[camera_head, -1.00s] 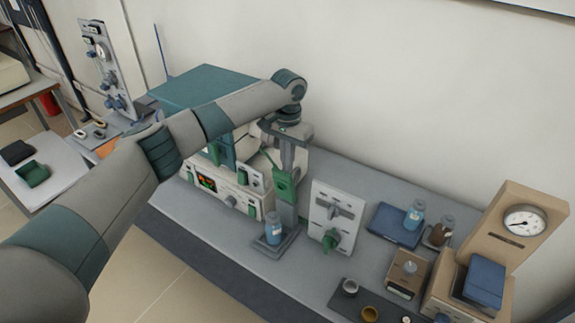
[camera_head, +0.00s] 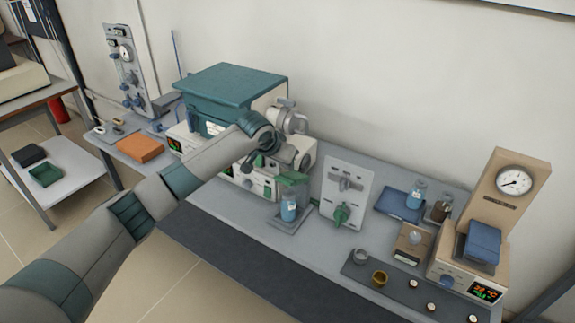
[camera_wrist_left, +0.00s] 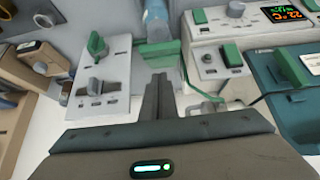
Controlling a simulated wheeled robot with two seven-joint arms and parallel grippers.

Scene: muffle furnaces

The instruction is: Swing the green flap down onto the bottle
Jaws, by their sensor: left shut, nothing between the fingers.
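The blue bottle (camera_head: 289,211) stands upright on a small grey stand (camera_head: 284,226) at the bench's front edge. It also shows at the top of the left wrist view (camera_wrist_left: 157,20). A see-through greenish panel, apparently the flap (camera_head: 294,186), is at the bottle's top and just behind it; I cannot tell whether they touch. In the left wrist view this panel (camera_wrist_left: 165,64) lies between bottle and fingers. My left gripper (camera_head: 296,164) is just above the panel. Its fingers (camera_wrist_left: 158,82) are shut with nothing between them; contact with the panel is unclear. My right gripper is out of view.
A white panel with a green knob (camera_head: 342,214) stands close right of the bottle. A teal-topped furnace (camera_head: 230,88) is behind my left arm. A blue tray with bottles (camera_head: 393,207) and a beige gauge unit (camera_head: 512,190) are farther right. Small crucibles (camera_head: 380,278) lie in front.

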